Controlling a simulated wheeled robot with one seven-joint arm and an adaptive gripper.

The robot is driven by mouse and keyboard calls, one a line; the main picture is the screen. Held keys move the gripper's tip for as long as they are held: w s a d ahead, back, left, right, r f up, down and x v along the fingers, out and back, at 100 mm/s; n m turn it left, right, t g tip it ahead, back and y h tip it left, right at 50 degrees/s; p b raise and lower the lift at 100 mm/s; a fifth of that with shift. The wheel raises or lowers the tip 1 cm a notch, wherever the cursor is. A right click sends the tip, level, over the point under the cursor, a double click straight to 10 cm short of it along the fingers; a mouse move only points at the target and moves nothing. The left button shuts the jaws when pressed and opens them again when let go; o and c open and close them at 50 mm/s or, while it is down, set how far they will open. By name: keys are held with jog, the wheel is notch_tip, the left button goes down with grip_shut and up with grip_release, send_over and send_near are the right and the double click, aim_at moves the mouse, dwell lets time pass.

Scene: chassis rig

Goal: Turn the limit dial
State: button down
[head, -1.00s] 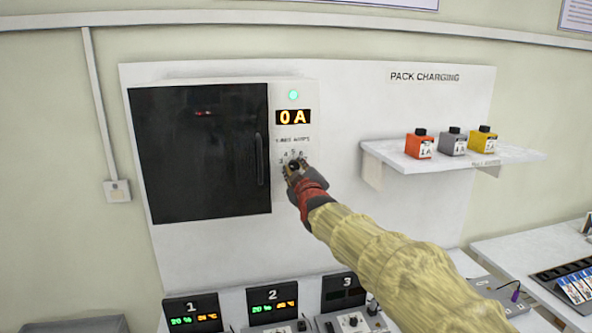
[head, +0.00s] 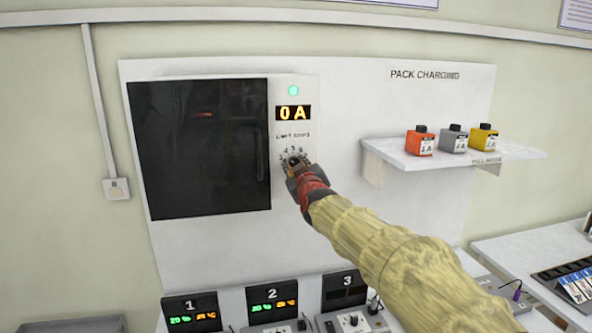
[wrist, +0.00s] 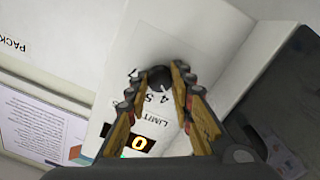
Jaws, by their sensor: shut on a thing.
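The limit dial (wrist: 159,79) is a dark round knob on the white control panel (head: 311,125), below the "0 A" display (head: 293,113) and a lit green lamp (head: 293,90). In the head view my gripper (head: 294,163) covers most of the dial, with the numbers 4, 5 and 6 showing above it. In the wrist view the two fingers (wrist: 160,72) sit on either side of the knob and are shut on it. The dial's pointer is too small to read surely.
A dark cabinet door (head: 200,150) with a vertical handle is just left of the dial. A shelf (head: 400,160) with orange, grey and yellow packs stands to the right. Charger units (head: 270,310) line the bottom below my arm.

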jog(key=m+b, duration=0.6)
jog(key=m, duration=0.6)
jog(key=shift+f+b, duration=0.15)
jog(key=shift+b, duration=0.15)
jog(key=m+b, duration=0.2)
jog(key=m, duration=0.4)
jog(key=shift+m+y, duration=0.3)
jog(key=shift+y, duration=0.1)
jog(key=m+b, duration=0.1)
jog(key=m, duration=0.3)
jog(key=shift+m, duration=0.4)
jog(key=c, duration=1.5)
grip_release()
jog(key=shift+c, duration=0.2)
jog(key=shift+s+r, duration=0.1)
jog(key=shift+r, duration=0.1)
